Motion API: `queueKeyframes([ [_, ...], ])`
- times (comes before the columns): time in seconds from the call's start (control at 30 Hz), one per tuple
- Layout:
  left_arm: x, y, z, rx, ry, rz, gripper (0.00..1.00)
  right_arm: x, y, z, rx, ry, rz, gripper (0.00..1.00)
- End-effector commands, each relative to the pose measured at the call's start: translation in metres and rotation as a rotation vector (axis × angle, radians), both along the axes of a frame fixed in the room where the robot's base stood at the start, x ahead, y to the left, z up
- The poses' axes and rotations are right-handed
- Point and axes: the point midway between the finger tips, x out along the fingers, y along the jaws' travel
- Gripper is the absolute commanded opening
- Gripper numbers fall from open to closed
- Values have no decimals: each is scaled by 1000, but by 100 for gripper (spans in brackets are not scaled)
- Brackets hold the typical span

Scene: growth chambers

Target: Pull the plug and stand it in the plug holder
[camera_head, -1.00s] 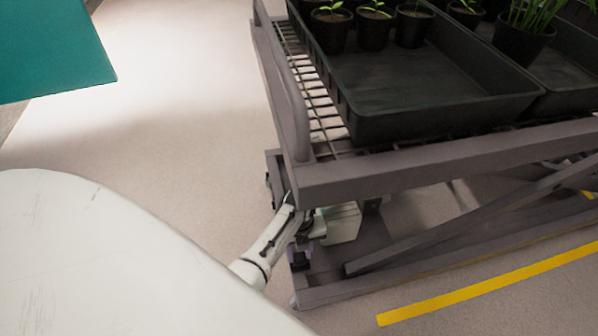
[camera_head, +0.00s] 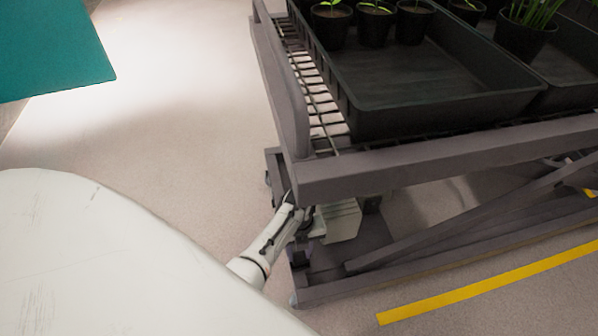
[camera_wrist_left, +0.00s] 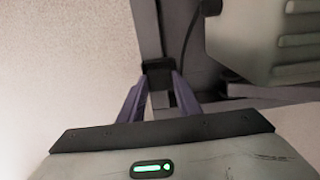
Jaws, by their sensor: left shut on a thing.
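A small dark block (camera_wrist_left: 158,70), which looks like the plug, sits between the purple-grey fingertips of my left gripper (camera_wrist_left: 158,88) in the left wrist view. The gripper is shut on it. A dark cable (camera_wrist_left: 188,42) runs beside a pale ribbed box (camera_wrist_left: 265,40) at the right; whether it joins the block I cannot tell. The pale box also shows there (camera_head: 343,222), under the rail. I cannot make out a plug holder. My right gripper is out of view.
A grey trolley (camera_head: 400,170) with a wire shelf carries black trays (camera_head: 440,118) of potted seedlings. Its rail hangs close over my left wrist. A teal panel (camera_head: 50,50) is at the upper left. Open floor (camera_head: 190,120) lies left of the trolley, and a yellow floor line (camera_head: 490,285) in front.

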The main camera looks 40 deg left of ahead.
Motion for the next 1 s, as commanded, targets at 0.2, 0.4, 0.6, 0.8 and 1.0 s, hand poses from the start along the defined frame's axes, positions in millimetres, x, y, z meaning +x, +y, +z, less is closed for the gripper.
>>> queueKeyframes([
  [0.2,1,1,0,0,-1,1,0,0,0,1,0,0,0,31],
  [0.4,1,1,0,0,-1,0,0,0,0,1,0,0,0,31],
  [0.6,1,1,-3,0,-1,0,0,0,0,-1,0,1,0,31],
  [0.8,1,1,-6,0,-1,-1,0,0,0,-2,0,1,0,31],
  [1.0,1,1,-8,1,-2,-1,34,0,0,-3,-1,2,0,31],
])
